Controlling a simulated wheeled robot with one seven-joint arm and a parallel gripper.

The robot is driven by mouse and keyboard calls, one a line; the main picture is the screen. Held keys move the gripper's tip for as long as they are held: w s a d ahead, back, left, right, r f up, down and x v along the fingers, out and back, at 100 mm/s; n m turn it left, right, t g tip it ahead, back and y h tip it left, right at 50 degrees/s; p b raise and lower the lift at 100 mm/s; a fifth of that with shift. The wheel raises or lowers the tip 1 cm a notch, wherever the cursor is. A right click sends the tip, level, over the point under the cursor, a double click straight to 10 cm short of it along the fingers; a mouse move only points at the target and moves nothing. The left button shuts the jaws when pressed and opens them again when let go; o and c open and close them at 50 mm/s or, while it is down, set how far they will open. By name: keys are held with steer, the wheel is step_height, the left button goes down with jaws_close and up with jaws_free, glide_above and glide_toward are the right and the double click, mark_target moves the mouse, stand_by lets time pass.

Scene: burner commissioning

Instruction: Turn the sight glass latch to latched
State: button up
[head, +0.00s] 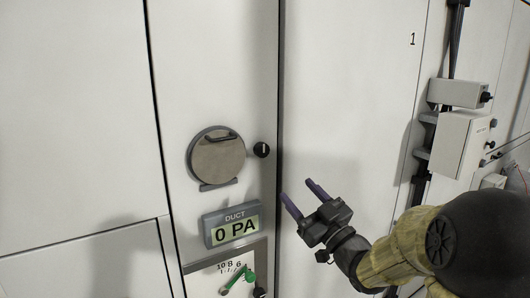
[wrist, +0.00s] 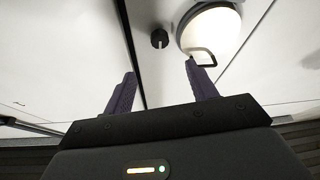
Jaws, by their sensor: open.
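The sight glass cover (head: 217,157) is a round metal disc with a dark handle near its top, closed on the narrow panel. The sight glass latch (head: 262,149) is a small black knob with a light mark, just right of the disc. In the wrist view the latch (wrist: 159,38) is a dark knob ahead of the fingers, beside the pale round cover (wrist: 212,30). My gripper (head: 304,198) is open and empty, below and right of the latch and apart from it. Its two purple fingers (wrist: 160,90) show in the wrist view.
Below the cover is a duct display (head: 232,225) reading 0 PA. Under it is a dial plate with a green handle (head: 240,277) and a black knob (head: 259,292). Grey boxes (head: 460,142) and dark conduit stand at the right. The wall panel around my gripper is bare.

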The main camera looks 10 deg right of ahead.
mark_target(264, 153)
steer(key=p+x, duration=0.5)
steer(key=x, duration=0.9)
steer(key=shift+w+a+r+p, duration=0.1)
steer(key=shift+w+r+p, duration=0.1)
steer(key=shift+p, duration=0.15)
steer(key=shift+w+a, duration=0.15)
steer(key=shift+w, duration=0.3)
steer(key=shift+c, duration=0.3)
steer(key=c, duration=0.9)
